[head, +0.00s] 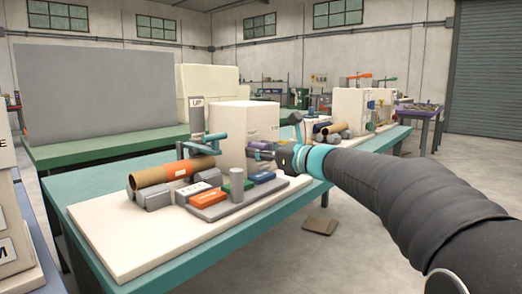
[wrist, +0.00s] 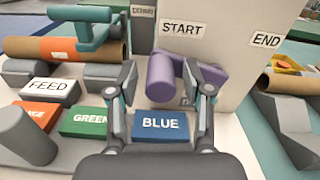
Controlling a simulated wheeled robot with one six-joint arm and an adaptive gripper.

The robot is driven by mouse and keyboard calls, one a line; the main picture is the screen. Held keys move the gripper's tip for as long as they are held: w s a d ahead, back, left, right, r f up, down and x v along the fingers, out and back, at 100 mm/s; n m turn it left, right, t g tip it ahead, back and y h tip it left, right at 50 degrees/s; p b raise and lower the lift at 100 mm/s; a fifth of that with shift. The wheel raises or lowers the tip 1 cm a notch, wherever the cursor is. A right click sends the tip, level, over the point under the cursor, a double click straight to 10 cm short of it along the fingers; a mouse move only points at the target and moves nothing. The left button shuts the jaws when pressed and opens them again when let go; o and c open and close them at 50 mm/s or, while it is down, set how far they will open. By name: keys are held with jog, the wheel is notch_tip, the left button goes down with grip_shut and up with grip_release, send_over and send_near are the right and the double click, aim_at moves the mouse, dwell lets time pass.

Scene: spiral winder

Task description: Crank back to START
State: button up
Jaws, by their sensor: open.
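The purple crank (wrist: 162,78) is on the front of the cream winder box (wrist: 237,60), its rounded handle pointing at me below the START label (wrist: 183,30). The END label (wrist: 267,40) is further right on the same face. My gripper (wrist: 161,84) is open, with one finger on each side of the handle in the wrist view. I cannot tell whether either finger touches it. In the head view the crank (head: 262,147) shows just left of my gripper (head: 279,154), in front of the box (head: 247,128).
Below the crank is a BLUE block (wrist: 160,125), with GREEN (wrist: 88,121) and FEED (wrist: 48,89) blocks to its left. A grey post (wrist: 27,135) stands near them. A brown tube with an orange band (head: 172,170) lies on grey rollers. Another winder stands behind my arm.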

grip_shut()
jog(key=shift+r, duration=0.1)
jog(key=shift+r+m+p, duration=0.25)
jog(key=shift+m+p, duration=0.15)
jog(key=shift+p, duration=0.35)
jog(key=shift+f, duration=0.1)
grip_release()
